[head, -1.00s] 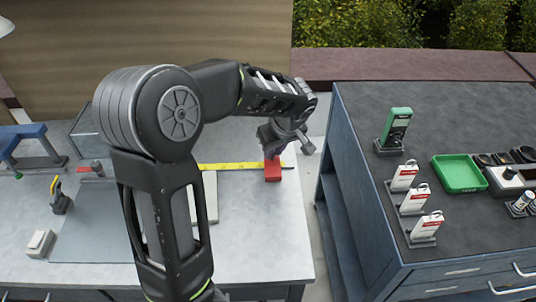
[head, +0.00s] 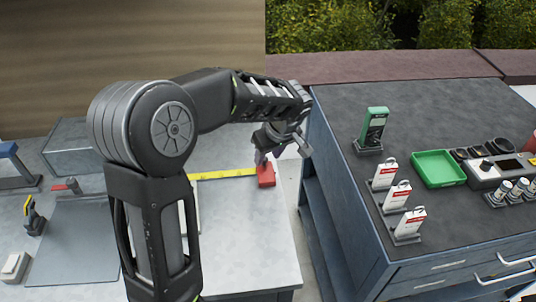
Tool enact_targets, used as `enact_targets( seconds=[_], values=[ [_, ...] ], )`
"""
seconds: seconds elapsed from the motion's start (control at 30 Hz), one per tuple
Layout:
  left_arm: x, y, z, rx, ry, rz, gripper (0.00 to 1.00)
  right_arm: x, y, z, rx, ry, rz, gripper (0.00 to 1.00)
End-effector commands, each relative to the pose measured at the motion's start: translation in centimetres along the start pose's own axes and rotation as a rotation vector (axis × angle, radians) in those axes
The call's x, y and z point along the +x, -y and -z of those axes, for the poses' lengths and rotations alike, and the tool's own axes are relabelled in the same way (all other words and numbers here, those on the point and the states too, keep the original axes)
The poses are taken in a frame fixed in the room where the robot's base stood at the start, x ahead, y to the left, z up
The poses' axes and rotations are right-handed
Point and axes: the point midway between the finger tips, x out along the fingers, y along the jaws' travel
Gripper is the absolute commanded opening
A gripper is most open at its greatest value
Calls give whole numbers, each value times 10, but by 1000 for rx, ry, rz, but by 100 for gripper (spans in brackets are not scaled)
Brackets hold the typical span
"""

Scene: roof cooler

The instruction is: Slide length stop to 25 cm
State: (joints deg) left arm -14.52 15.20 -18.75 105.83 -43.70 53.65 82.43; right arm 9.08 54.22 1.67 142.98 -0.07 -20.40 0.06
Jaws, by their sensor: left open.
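The length stop is a red block (head: 266,177) at the right end of the visible yellow scale (head: 225,174), on the light grey bench (head: 245,235). The scale's marks are too small to read. My left gripper (head: 261,159) is open, pointing down right at the top of the red stop. I cannot tell whether its fingers are around the stop or just above it. My left arm hides the left part of the scale and much of the bench. My right gripper is not in view.
A dark-topped cabinet (head: 440,120) stands to the right across a narrow gap. It bears a green meter (head: 374,127), several white tags and a green tray (head: 438,168). A grey plate (head: 75,245) and a small red-handled clamp (head: 68,186) are at the left.

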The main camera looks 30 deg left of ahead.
Motion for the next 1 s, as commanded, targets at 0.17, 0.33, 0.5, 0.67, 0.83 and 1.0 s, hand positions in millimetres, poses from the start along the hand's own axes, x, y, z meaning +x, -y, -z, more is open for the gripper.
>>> enact_targets(
  seconds=[0.17,0.33,0.5,0.67,0.83,1.0],
  values=[
    [-2,0,0,0,0,1,41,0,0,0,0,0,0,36],
    [-17,0,0,-1,-1,-2,41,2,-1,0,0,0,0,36],
    [-45,-1,0,-1,-1,-3,41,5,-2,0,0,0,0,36],
    [-68,-1,0,0,0,-3,41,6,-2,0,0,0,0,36],
    [-78,0,0,0,1,-1,41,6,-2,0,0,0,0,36],
    [-78,0,0,0,1,0,41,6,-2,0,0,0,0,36]
  ],
)
